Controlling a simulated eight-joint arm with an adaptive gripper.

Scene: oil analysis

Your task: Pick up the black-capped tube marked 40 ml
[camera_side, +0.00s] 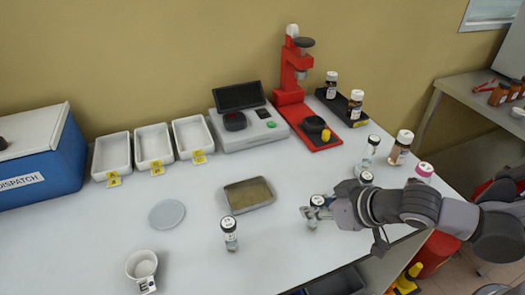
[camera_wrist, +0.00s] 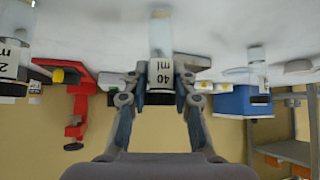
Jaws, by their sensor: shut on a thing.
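The black-capped tube marked 40 ml (camera_wrist: 160,50) is between the two fingers of my gripper (camera_wrist: 158,88) in the wrist view, which looks upside down. The fingers close on it near its black cap and label. In the side view, my gripper (camera_side: 310,213) reaches in from the right and is shut on this tube (camera_side: 316,201). The tube looks upright, with its lower part partly hidden by the fingers. I cannot tell whether its base touches the table.
Other capped tubes stand at front centre (camera_side: 230,238), behind my gripper (camera_side: 366,178) and farther back (camera_side: 370,148). A shallow metal tray (camera_side: 228,208) lies left.

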